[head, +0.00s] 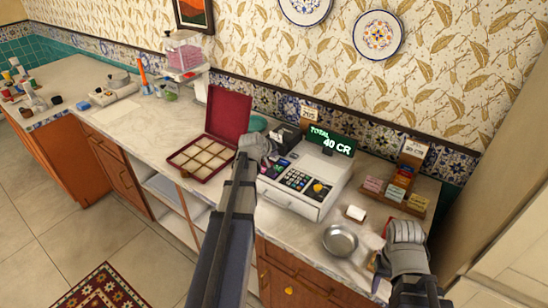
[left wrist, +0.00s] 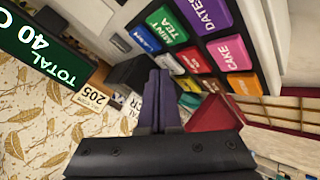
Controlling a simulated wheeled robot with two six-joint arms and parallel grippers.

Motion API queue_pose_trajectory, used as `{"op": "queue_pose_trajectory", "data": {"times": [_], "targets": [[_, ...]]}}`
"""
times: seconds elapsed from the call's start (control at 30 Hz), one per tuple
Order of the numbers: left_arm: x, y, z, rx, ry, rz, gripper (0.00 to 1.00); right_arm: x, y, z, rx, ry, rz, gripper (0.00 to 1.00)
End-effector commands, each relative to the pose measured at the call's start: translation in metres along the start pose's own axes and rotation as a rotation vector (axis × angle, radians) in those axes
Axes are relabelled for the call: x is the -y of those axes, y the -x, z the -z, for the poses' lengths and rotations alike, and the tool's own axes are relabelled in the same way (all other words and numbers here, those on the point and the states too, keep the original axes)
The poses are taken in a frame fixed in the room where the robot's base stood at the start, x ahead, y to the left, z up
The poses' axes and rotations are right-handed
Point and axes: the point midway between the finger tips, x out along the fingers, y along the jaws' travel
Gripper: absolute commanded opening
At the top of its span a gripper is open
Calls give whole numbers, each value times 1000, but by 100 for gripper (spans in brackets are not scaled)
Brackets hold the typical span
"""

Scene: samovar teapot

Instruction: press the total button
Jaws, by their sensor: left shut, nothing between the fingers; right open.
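The white cash register (head: 312,207) stands on the counter, and its green display (head: 331,141) reads TOTAL 40 CR. Its sloping panel has several coloured keys and a larger yellow key (head: 319,187) at the right; I cannot read a total label on any key. My left gripper (head: 264,157) is shut and empty at the left end of the key panel. In the left wrist view its fingers (left wrist: 158,78) show close to the labelled keys, with CAKE (left wrist: 231,53) and MINT TEA (left wrist: 167,24) readable; contact cannot be told. My right gripper (head: 404,232) is open and empty over the counter's right front.
An open red box (head: 184,176) with compartments lies left of the register. A round metal dish (head: 340,241) and a small white block (head: 356,213) lie in front at the right. A wooden stand with coloured packets (head: 417,203) is at the back right.

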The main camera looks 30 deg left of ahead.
Motion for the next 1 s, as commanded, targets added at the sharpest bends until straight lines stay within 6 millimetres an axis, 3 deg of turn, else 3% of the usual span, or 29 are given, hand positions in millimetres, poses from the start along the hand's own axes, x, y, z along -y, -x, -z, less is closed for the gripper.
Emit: {"op": "queue_pose_trajectory", "data": {"times": [0.17,0.57,1.0], "targets": [[-6,8,6,0,0,0,0,-1,11,-1,0,0,0,50],[-6,9,6,0,0,0,0,-1,12,-1,0,0,0,50],[-26,36,26,0,0,0,0,-5,51,-3,0,0,0,50]]}}
